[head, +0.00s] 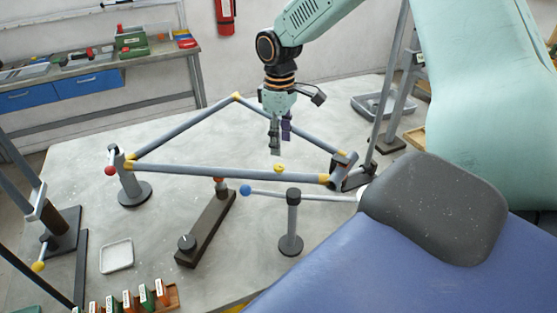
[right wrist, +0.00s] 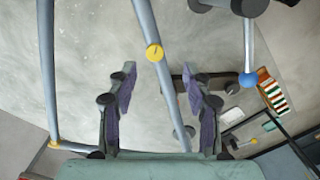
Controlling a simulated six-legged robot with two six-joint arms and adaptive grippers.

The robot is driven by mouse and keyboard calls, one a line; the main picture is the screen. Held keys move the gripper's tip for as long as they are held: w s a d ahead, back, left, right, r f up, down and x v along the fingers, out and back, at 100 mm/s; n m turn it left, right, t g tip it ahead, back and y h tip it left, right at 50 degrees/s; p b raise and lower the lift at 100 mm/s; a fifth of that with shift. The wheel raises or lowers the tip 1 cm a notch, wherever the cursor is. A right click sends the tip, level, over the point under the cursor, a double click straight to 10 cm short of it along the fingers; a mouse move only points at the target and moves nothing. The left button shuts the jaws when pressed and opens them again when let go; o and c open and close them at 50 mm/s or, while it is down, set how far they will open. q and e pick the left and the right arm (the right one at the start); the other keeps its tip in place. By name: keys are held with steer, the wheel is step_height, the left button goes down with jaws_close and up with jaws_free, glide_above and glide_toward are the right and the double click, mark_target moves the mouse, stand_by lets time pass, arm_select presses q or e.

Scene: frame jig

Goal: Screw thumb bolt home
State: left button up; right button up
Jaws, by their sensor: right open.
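A small yellow knob, which looks like the thumb bolt (head: 279,168), sits on the front grey tube (head: 220,172) of a triangular frame. In the right wrist view it is a round yellow disc (right wrist: 154,52) with a dark mark, seen face-on. I cannot tell how far it is screwed in. My right gripper (head: 279,150) points down just above the yellow knob, apart from it. In the right wrist view its two purple-padded fingers (right wrist: 162,90) are spread and empty, with the disc beyond the tips, between them sideways. My left gripper is not in view.
A rod with a blue ball (head: 245,190) lies across a dark post (head: 291,222) in front. A brown bar with a black knob (head: 187,242) lies on the table (head: 80,190). A white tray (head: 117,256) and several labelled blocks (head: 128,301) are at front left.

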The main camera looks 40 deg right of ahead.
mark_target(279, 166)
steer(key=shift+w+d+n, duration=0.1)
steer(key=shift+w+n, duration=0.4)
steer(key=shift+n, duration=0.2)
step_height(279, 166, down, 8)
steer(key=shift+r, duration=0.1)
steer(key=shift+s, duration=0.1)
steer(key=shift+c, duration=0.4)
jaws_close()
